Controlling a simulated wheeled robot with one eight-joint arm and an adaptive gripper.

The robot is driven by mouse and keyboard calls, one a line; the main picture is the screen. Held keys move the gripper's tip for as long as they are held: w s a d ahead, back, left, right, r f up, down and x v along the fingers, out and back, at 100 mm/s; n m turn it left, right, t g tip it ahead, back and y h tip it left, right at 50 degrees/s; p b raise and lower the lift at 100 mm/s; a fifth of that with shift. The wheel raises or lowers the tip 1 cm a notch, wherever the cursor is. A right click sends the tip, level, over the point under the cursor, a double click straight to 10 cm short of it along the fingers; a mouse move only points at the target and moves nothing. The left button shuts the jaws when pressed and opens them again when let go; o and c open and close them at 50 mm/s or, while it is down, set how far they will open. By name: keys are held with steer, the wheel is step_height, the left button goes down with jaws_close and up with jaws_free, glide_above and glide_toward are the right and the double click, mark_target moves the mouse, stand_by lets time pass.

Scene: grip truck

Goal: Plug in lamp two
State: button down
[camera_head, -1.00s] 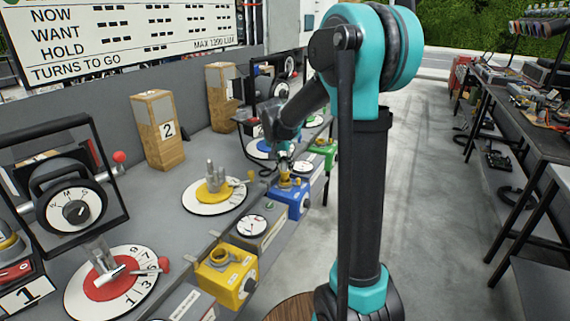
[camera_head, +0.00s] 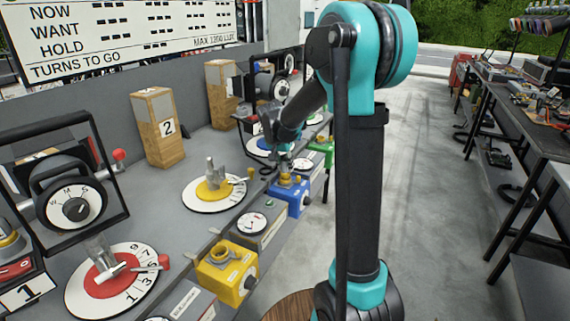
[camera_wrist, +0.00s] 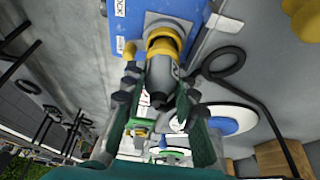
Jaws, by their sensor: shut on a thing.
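My gripper (camera_head: 284,160) reaches down over the blue socket box (camera_head: 292,198) at the bench's front edge. In the wrist view, its two fingers (camera_wrist: 160,95) are closed around a grey plug (camera_wrist: 161,76). The plug's nose meets the yellow socket collar (camera_wrist: 165,43) on the blue box; how deep it sits cannot be told. A black cable (camera_wrist: 235,92) loops off to the right of the plug. Which lamp the plug belongs to is not clear. A wooden block marked 2 (camera_head: 168,130) stands on the bench behind.
A yellow socket box (camera_head: 228,274) stands nearer, its collar empty. Between the boxes is a grey meter box (camera_head: 258,226). Dials with yellow (camera_head: 215,192) and red (camera_head: 108,280) centres lie on the bench. A framed lamp (camera_head: 75,205) is at left.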

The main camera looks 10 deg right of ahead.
mark_target(286, 158)
steer(key=shift+f, duration=0.8)
steer(key=c, duration=1.1)
jaws_free()
steer(key=shift+o, duration=0.2)
steer(key=shift+o, duration=1.4)
steer(key=shift+r, duration=2.45)
